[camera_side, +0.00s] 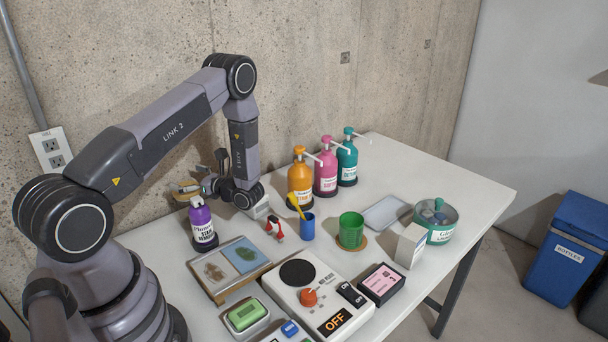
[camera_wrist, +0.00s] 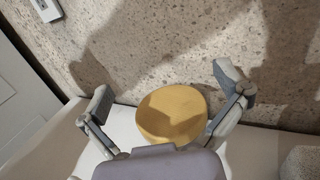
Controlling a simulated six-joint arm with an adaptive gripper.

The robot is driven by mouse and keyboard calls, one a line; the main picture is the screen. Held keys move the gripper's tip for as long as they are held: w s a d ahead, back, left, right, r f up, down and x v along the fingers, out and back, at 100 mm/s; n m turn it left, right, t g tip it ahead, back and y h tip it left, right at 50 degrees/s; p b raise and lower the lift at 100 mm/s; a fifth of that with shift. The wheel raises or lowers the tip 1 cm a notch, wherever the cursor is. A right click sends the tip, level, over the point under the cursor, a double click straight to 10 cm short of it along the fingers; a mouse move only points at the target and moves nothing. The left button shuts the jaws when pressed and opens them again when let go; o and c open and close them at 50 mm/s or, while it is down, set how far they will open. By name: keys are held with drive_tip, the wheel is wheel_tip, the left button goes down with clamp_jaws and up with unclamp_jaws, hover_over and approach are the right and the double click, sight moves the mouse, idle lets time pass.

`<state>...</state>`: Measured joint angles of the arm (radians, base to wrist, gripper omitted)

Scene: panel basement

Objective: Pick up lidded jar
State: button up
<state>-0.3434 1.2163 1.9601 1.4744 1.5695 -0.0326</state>
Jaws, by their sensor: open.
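My gripper (camera_side: 200,178) is low over the back left of the table, close to the concrete wall. In the wrist view my gripper (camera_wrist: 165,95) is open, with its fingers spread to either side of a round tan, wood-coloured piece (camera_wrist: 172,112). This piece looks like the jar's lid, with a smooth flat top and a rounded side. I see a gap between it and each finger. The jar's body is hidden, and the palm covers the near edge. In the side view only a bit of tan (camera_side: 183,187) shows among the fingers.
A purple bottle (camera_side: 202,224) stands just in front of my gripper. Orange (camera_side: 300,180), pink (camera_side: 325,172) and teal (camera_side: 347,163) pump bottles stand to its right. The wall (camera_wrist: 150,45) is close behind the tan piece.

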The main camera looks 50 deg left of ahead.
sight(189, 194)
wheel_tip(189, 194, down, 6)
drive_tip(key=shift+r, duration=0.25)
drive_tip(key=shift+x, duration=1.15)
drive_tip(key=shift+s+a, duration=0.15)
drive_tip(key=shift+a, duration=0.15)
drive_tip(key=c, duration=1.1)
